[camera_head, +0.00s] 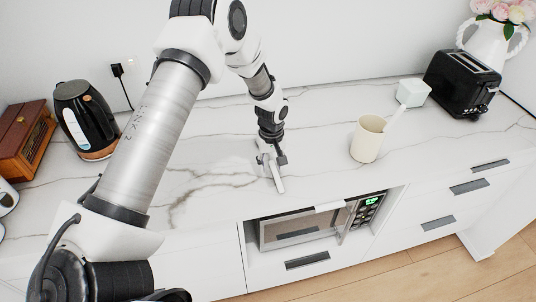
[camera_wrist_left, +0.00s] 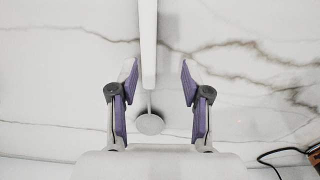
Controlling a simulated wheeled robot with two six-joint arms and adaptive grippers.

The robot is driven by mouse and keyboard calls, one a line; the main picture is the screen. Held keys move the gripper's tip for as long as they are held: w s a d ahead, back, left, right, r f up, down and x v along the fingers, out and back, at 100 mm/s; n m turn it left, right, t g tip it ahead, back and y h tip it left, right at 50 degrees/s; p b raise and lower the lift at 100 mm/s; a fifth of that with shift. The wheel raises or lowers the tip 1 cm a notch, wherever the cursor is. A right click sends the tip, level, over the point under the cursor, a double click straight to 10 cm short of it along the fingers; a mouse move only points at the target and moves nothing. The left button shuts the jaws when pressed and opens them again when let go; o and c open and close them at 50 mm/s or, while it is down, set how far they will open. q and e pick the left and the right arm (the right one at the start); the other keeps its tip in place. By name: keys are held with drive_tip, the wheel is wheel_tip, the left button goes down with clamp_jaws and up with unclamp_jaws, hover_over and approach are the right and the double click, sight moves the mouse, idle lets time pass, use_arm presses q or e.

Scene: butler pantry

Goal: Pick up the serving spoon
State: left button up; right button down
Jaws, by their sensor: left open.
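The serving spoon (camera_head: 278,181) lies on the marble counter, its pale handle pointing towards the front edge in the head view. My left gripper (camera_head: 271,160) points down over it from behind and hides its other end. In the left wrist view the spoon (camera_wrist_left: 148,45) runs from the top edge down between the open fingers of the left gripper (camera_wrist_left: 158,78), ending in a thin neck and a round pale bowl. The purple pads stand on both sides of the spoon, with a visible gap on each side. My right gripper is not in view.
A cream crock (camera_head: 366,142) with a white utensil leaning in it stands to the right. Beyond are a small white block (camera_head: 412,92) and a black toaster (camera_head: 462,83). A black kettle (camera_head: 86,118) stands left. A microwave (camera_head: 305,229) sits under the counter.

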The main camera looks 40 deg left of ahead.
sight(276, 167)
use_arm(q)
drive_tip(key=w+f, duration=0.2)
drive_tip(key=f, duration=0.1)
drive_tip(key=shift+w+d+f, duration=0.1)
drive_tip(key=shift+w+f, duration=0.1)
drive_tip(key=shift+w, duration=0.05)
drive_tip(key=shift+s+r, duration=0.15)
drive_tip(key=shift+c, duration=0.3)
drive_tip(key=shift+s+r, duration=0.25)
drive_tip(key=shift+s, duration=0.15)
clamp_jaws()
drive_tip(key=shift+w+f, duration=0.1)
drive_tip(key=shift+w, duration=0.1)
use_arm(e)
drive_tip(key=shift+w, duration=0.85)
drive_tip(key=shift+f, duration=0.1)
